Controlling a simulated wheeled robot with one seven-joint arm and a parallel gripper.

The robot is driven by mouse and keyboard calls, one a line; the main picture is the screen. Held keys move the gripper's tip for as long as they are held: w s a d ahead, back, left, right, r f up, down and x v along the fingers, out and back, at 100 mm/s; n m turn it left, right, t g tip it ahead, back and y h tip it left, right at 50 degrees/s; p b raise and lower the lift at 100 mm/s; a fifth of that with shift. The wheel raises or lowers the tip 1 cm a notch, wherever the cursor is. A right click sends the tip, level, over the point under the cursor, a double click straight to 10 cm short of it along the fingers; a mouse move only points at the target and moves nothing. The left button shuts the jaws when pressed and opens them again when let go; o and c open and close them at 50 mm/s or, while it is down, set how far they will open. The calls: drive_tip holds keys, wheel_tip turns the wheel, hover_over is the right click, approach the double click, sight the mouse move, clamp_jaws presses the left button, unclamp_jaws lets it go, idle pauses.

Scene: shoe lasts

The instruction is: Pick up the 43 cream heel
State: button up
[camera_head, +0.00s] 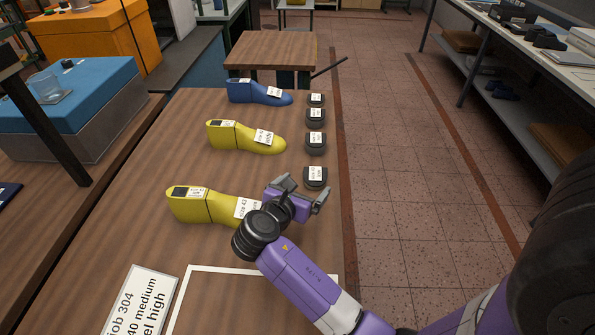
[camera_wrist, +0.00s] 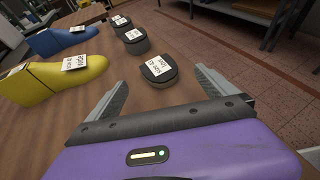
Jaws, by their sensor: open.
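Several dark heels with white labels stand in a row along the table's right edge; none looks cream, and their labels are too small to read surely. The nearest heel (camera_head: 315,178) is just beyond my gripper (camera_head: 303,193) in the head view. In the wrist view that nearest heel (camera_wrist: 159,72) lies ahead, roughly between the tips of my gripper (camera_wrist: 161,82). My gripper is open, its fingers spread and empty, and does not appear to touch the heel. The other heels (camera_head: 316,143) (camera_head: 315,117) (camera_head: 316,100) are farther back.
Two yellow shoe lasts (camera_head: 245,137) (camera_head: 190,208) and a blue last (camera_head: 258,93) lie left of the heels; my arm partly hides the nearest last. A job card (camera_head: 140,300) and a white outlined area (camera_head: 235,269) are at the front. The table (camera_head: 165,150) is otherwise clear there.

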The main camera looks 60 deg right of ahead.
sight(315, 174)
drive_tip(key=shift+w+d+f, duration=0.1)
drive_tip(key=shift+w+d, duration=0.05)
drive_tip(key=shift+d, duration=0.1)
drive_tip(key=x, duration=0.7)
drive_tip(key=shift+w+f+p, duration=0.2)
drive_tip(key=shift+f+p, duration=0.05)
drive_tip(key=shift+p, duration=0.1)
drive_tip(key=c, duration=1.5)
drive_tip(key=shift+o, duration=0.2)
drive_tip(key=shift+r, duration=0.1)
